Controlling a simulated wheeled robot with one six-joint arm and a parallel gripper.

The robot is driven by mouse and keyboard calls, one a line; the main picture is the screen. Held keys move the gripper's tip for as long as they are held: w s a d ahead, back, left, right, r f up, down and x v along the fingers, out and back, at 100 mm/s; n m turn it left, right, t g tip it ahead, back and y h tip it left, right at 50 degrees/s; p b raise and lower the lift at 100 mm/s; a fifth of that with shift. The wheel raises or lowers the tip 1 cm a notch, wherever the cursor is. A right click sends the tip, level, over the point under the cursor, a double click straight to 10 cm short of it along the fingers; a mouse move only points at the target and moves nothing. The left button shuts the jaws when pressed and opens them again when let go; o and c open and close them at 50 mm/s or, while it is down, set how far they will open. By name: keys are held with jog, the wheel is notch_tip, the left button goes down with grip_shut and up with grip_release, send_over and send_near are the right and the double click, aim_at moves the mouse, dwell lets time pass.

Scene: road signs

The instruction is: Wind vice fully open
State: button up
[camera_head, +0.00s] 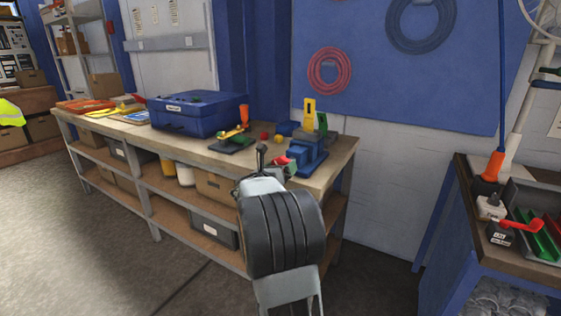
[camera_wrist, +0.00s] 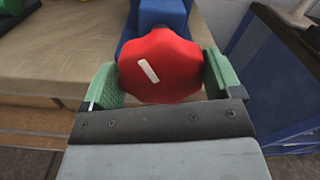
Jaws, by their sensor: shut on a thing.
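The blue vice (camera_head: 307,155) stands at the right end of the workbench. A yellow block (camera_head: 309,112) and a green block (camera_head: 322,122) stand up at its top. Its red knob (camera_wrist: 160,66), with a white mark slanting across its face, fills the middle of the wrist view. My gripper (camera_wrist: 163,80) is shut on the red knob, with one green-padded finger on each side. Part of the blue vice body shows behind the knob. In the head view my arm partly hides the knob and gripper; the jaw gap is hard to tell.
The workbench (camera_head: 190,142) also holds a blue toolbox (camera_head: 198,113), a green and yellow tool (camera_head: 232,138) and small red and yellow pieces. A second bench (camera_head: 516,240) with trays and bottles stands at the right. Open floor lies between them.

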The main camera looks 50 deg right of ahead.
jog(key=n+p, duration=0.7)
jog(key=shift+p, duration=0.4)
jog(key=n+p, duration=0.4)
jog(key=shift+w+f, duration=0.1)
jog(key=shift+f, duration=0.1)
jog(key=shift+f+n, duration=0.1)
jog(key=shift+n, duration=0.2)
jog(key=o, duration=0.7)
jog(key=shift+o, duration=0.2)
jog(key=shift+a, duration=0.2)
jog(key=v, duration=1.3)
jog(key=shift+a+b, duration=0.3)
